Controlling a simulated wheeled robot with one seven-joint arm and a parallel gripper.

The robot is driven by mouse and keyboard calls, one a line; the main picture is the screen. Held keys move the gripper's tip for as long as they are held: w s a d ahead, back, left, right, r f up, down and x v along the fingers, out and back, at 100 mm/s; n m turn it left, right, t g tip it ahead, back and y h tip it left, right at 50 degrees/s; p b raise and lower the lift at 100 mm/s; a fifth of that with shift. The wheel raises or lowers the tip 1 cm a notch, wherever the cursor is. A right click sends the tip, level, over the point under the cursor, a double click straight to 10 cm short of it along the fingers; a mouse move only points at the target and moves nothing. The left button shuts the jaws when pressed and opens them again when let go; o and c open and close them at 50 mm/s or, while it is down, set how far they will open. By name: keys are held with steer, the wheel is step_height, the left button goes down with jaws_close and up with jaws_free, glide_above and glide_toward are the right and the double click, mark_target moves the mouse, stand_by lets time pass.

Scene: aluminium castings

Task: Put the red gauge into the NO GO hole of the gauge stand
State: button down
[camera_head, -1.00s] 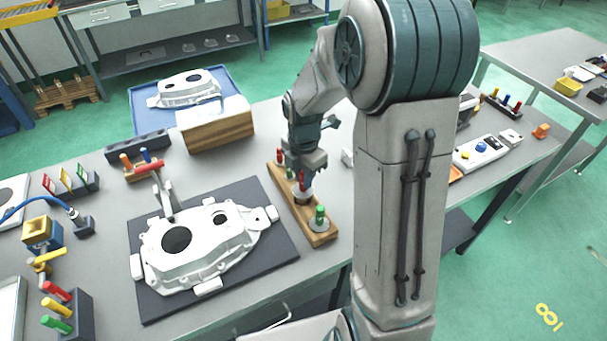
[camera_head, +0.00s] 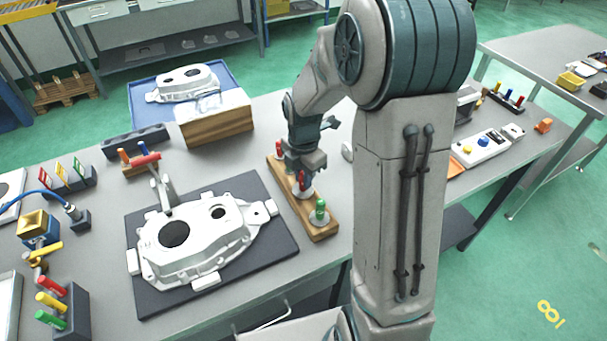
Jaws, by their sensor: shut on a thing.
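The wooden gauge stand (camera_head: 316,233) lies on the bench right of the dark mat. A green-handled gauge (camera_head: 320,208) stands upright at its near end, its pale disc on the wood. My gripper (camera_head: 301,172) points down over the stand's middle and is shut on the red gauge (camera_head: 301,182). The red gauge is upright, with its pale disc at or very close to the wood. Its lower end is hidden, and I cannot tell whether it is fully seated. Another small red part (camera_head: 279,147) shows near the stand's far end, beside my gripper. The NO GO marking is not readable.
A white casting (camera_head: 195,240) lies on the dark mat (camera_head: 270,205) left of the stand. A wooden box (camera_head: 218,127) and a blue tray (camera_head: 233,85) stand behind. My arm covers the bench right of the stand.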

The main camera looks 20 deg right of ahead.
steer(key=shift+f, duration=0.35)
steer(key=c, duration=1.2)
jaws_free()
steer(key=shift+c, duration=0.2)
step_height(320, 180, up, 14)
steer(key=shift+b, duration=0.45)
steer(key=shift+f, duration=0.1)
steer(key=s+m+t, duration=0.3)
steer(key=s+m, duration=1.5)
steer(key=m, duration=0.5)
steer(key=shift+s+a+f, duration=0.15)
